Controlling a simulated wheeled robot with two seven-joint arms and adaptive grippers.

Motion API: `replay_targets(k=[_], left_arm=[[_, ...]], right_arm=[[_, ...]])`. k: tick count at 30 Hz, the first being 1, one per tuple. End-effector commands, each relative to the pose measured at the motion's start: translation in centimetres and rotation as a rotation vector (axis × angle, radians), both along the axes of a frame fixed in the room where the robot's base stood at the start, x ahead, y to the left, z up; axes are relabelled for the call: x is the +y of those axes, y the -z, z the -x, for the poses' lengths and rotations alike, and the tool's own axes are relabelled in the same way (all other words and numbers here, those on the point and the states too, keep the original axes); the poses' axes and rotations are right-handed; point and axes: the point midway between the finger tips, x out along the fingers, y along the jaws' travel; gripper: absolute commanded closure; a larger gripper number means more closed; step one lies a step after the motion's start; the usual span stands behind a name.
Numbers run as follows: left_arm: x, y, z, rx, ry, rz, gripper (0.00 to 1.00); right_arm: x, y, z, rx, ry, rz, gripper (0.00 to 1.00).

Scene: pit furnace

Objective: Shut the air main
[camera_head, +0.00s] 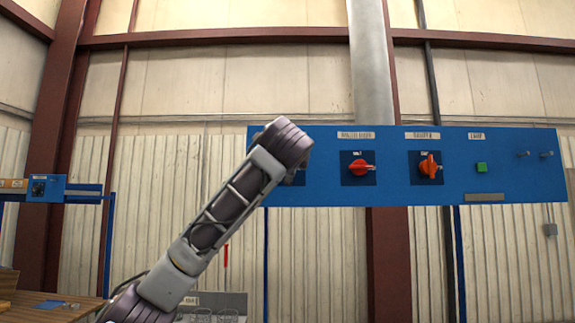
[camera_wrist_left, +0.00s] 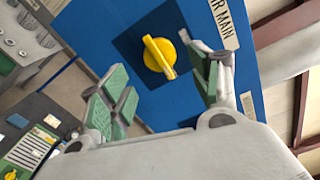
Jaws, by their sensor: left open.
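The yellow air main knob (camera_wrist_left: 158,56) sits on a dark square plate on the blue panel, in the left wrist view. Its label strip (camera_wrist_left: 226,22), partly cut off, reads "R MAIN". The knob's raised handle runs roughly parallel to that strip. My left gripper (camera_wrist_left: 160,88) is open, with its green-padded fingers spread to either side of the knob's line. The knob lies beyond the gap, and nothing is between the fingers. In the head view my left arm covers this end of the blue panel (camera_head: 520,185) and hides the knob. My right gripper is not in view.
A wooden bench (camera_head: 50,309) stands low at left. A smaller blue panel (camera_head: 47,188) is at far left.

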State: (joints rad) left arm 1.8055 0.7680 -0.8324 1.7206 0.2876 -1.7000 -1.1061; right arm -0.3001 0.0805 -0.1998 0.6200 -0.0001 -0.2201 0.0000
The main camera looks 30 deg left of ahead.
Motion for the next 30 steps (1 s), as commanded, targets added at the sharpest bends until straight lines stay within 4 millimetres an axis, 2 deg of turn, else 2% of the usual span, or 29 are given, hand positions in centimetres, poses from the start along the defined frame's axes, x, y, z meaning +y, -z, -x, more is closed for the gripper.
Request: replay_targets(k=[9,15,29,30], left_arm=[[2.3,-0.1,-3.6,0.002,-0.003,0.001,0.37],[3.1,-0.1,-5.1,0.0,0.0,0.0,0.37],[3.5,0.0,-5.7,-0.001,0.0,0.001,0.37],[3.5,0.0,-5.7,-0.001,0.0,0.001,0.42]], right_arm=[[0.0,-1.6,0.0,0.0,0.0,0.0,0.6],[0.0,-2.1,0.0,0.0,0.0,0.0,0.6],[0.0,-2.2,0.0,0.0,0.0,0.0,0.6],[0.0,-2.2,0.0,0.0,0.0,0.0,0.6]])
